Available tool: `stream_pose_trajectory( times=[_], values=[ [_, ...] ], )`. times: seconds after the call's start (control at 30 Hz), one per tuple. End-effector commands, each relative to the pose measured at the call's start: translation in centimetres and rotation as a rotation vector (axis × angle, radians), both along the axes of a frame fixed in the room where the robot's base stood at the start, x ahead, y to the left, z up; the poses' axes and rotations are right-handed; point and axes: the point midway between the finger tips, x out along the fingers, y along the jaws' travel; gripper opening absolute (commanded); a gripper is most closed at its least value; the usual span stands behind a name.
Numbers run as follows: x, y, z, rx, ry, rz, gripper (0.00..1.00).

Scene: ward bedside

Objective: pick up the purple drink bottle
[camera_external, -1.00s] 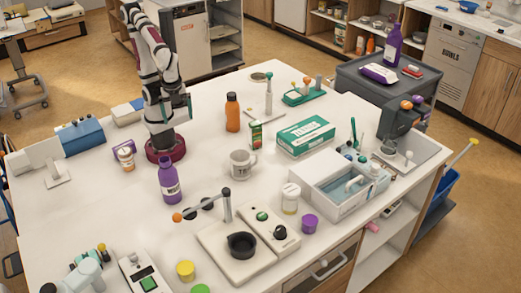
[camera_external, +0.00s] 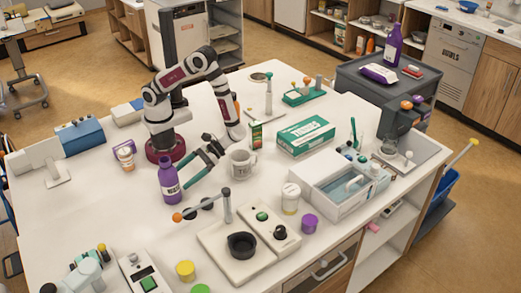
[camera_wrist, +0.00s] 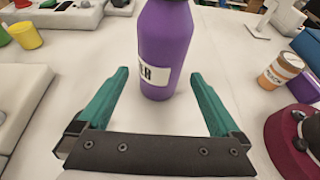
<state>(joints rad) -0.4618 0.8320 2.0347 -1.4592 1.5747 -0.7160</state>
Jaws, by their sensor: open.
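The jaws are open and empty.
A white mug (camera_external: 242,164) stands close to the right of my gripper. A lever stand with an orange tip (camera_external: 177,217) is in front of the bottle. A small orange-and-white jar (camera_external: 126,160) stands behind left. The table left of the bottle is clear.

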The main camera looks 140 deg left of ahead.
Motion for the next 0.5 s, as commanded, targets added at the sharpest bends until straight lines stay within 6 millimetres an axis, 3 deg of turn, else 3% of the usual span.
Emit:
stream_pose_trajectory(
  times=[0.3, 0.5],
  values=[
    [-0.3, -5.1, -1.4, 0.000, 0.002, -0.002, 1.00],
    [-0.3, -5.6, -1.6, 0.002, -0.001, 0.000, 1.00]
  ],
)
